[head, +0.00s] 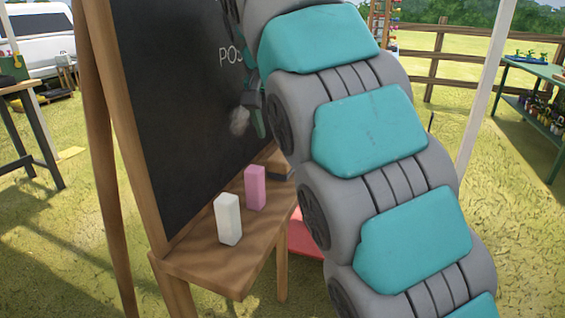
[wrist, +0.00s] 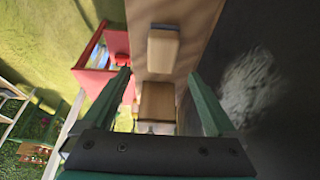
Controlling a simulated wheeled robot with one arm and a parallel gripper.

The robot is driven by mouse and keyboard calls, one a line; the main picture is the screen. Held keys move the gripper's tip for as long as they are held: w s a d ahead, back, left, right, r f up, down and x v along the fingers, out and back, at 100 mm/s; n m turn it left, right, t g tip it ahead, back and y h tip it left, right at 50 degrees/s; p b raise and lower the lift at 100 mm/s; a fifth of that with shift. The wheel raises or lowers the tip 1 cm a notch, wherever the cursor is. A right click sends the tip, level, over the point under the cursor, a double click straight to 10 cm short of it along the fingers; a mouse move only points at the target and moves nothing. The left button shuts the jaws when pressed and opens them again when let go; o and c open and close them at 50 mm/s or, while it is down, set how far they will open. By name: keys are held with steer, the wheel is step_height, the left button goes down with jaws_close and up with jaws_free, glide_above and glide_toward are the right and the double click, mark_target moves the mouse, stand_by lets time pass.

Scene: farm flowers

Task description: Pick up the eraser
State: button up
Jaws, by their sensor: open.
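The eraser, a tan block with a grey strip along one edge (wrist: 163,50), lies on the wooden ledge of the chalkboard in the wrist view. It sits just above and between my fingertips in the picture, not visibly touched. In the head view a brown and dark block, likely the eraser (head: 280,170), shows at the ledge's far end, partly hidden by my arm. My gripper (wrist: 158,76) is open and empty; it also shows in the head view (head: 257,116) beside the board, partly hidden by my arm. A brown block-like shape (wrist: 157,100) shows between the fingers; I cannot tell what it is.
A white block (head: 228,219) and a pink block (head: 255,188) stand upright on the near part of the ledge (head: 205,262). The chalkboard (head: 180,90) rises along its left side, with a white smudge (wrist: 248,88). A red object (head: 304,238) lies beyond the ledge.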

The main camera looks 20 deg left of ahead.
mark_target(283, 153)
steer(key=shift+x, duration=3.95)
steer(key=shift+s+a, duration=0.15)
steer(key=shift+s, duration=0.05)
steer(key=shift+c, duration=0.3)
steer(key=c, duration=1.4)
steer(key=shift+r, duration=0.15)
steer(key=shift+r, duration=1.55)
steer(key=shift+s+r, duration=0.1)
steer(key=s+d+r+b, duration=0.1)
steer(key=s+d+b, duration=0.1)
steer(key=s+d, duration=0.7)
steer(key=s, duration=0.3)
steer(key=shift+s+d+r, duration=0.25)
steer(key=shift+s+d, duration=0.05)
steer(key=shift+d, duration=0.05)
